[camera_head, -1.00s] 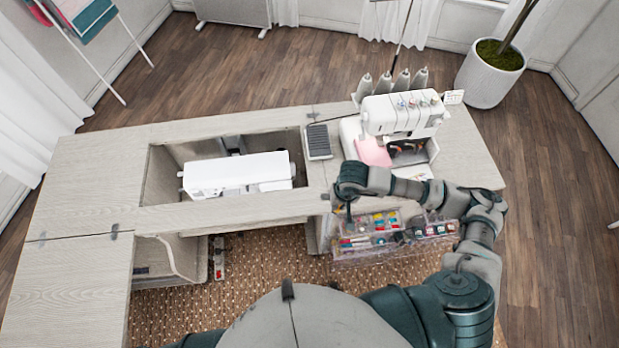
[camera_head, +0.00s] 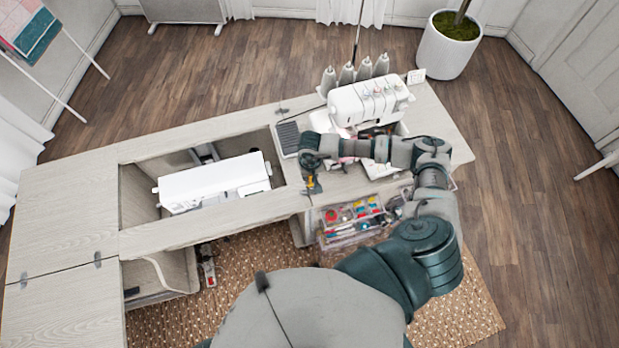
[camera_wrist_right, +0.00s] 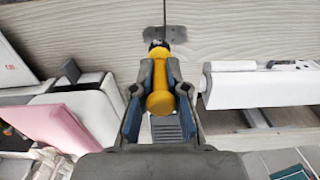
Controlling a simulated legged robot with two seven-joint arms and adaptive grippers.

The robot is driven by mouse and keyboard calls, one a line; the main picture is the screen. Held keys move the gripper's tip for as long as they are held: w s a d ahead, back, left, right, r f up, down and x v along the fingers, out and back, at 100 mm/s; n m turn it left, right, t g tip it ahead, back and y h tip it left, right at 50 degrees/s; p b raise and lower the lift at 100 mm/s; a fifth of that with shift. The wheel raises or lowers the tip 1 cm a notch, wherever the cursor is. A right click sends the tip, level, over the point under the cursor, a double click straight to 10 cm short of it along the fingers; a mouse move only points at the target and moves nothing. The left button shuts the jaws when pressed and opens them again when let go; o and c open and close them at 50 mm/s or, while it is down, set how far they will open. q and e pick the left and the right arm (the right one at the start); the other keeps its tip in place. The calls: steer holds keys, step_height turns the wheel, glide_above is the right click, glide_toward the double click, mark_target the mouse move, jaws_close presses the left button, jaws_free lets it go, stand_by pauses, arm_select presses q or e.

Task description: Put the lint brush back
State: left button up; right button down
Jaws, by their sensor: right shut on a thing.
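My right gripper (camera_head: 312,188) is above the front part of the cabinet top, left of the open drawer (camera_head: 322,243). It is shut on a small yellow-handled tool with a black end, which looks like the lint brush (camera_wrist_right: 160,103). In the wrist view the yellow handle sits between the two fingers of the right gripper (camera_wrist_right: 160,75), with the black end beyond their tips. In the head view only a bit of yellow shows at the fingers. My left gripper is out of view.
The clear drawer holds several coloured sewing items. A white sewing machine (camera_head: 213,183) sits in the cabinet well. A white serger (camera_head: 368,103) with several thread cones stands behind my right forearm. A grey pedal (camera_head: 287,139) lies beside the well. The cabinet's left top is clear.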

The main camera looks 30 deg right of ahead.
mark_target(310, 179)
steer(key=f, duration=0.1)
steer(key=f+p, duration=0.1)
steer(key=shift+w+d+f, duration=0.3)
steer(key=shift+w, duration=0.05)
steer(key=shift+w+f, duration=0.1)
steer(key=shift+f, duration=0.4)
steer(key=shift+a, duration=0.1)
steer(key=shift+f, duration=0.1)
steer(key=c, duration=1.2)
jaws_free()
steer(key=shift+r, duration=0.25)
step_height(310, 179, up, 12)
steer(key=shift+f+b, duration=0.1)
steer(key=shift+b, duration=0.85)
